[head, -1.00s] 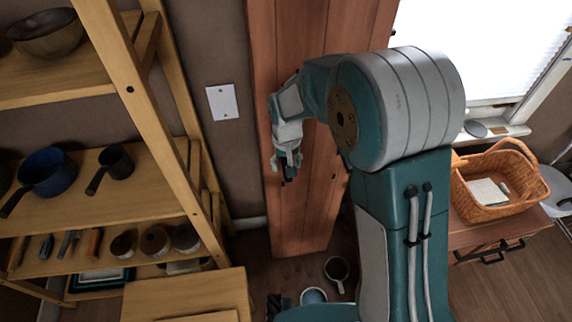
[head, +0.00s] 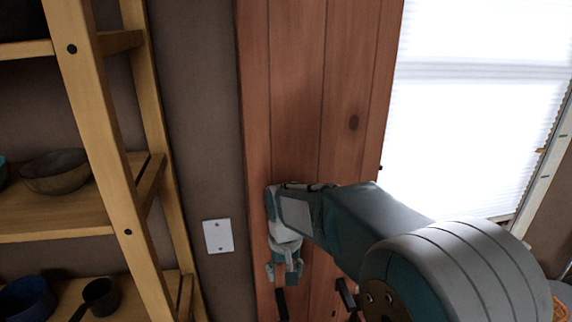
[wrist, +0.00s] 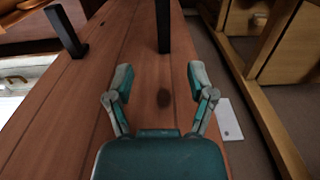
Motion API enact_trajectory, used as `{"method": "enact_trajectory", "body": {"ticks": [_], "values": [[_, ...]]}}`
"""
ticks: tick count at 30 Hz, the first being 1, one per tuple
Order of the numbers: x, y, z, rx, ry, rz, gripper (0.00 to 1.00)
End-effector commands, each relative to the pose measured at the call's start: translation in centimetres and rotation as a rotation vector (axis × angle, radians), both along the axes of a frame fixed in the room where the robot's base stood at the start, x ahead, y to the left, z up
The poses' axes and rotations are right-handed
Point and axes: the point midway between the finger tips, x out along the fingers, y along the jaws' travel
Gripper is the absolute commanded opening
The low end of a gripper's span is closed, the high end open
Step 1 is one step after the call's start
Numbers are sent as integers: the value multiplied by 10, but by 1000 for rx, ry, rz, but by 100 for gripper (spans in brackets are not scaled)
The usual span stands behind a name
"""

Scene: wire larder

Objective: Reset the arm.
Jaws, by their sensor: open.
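My gripper (head: 284,272) hangs fingers-down in front of a reddish wooden door panel (head: 297,95) in the head view. In the wrist view my gripper (wrist: 160,78) is open, its two teal fingers spread apart with nothing between them. The wooden panel (wrist: 150,125) lies behind the fingers. My forearm reaches in from the lower right of the head view.
Black handles stand out from the panel in the wrist view, one at centre (wrist: 163,25) and one at left (wrist: 66,32). A wooden shelf (head: 110,135) with a bowl (head: 55,171) and dark pans is left. A bright window (head: 480,110) is right.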

Motion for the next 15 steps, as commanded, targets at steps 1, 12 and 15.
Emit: {"method": "enact_trajectory", "body": {"ticks": [1, 12, 15], "values": [[-5, -9, 11, 7, -19, -9, 70], [-76, -84, 78, 47, -193, -81, 70], [-99, -101, 89, 53, -240, -99, 70]]}}
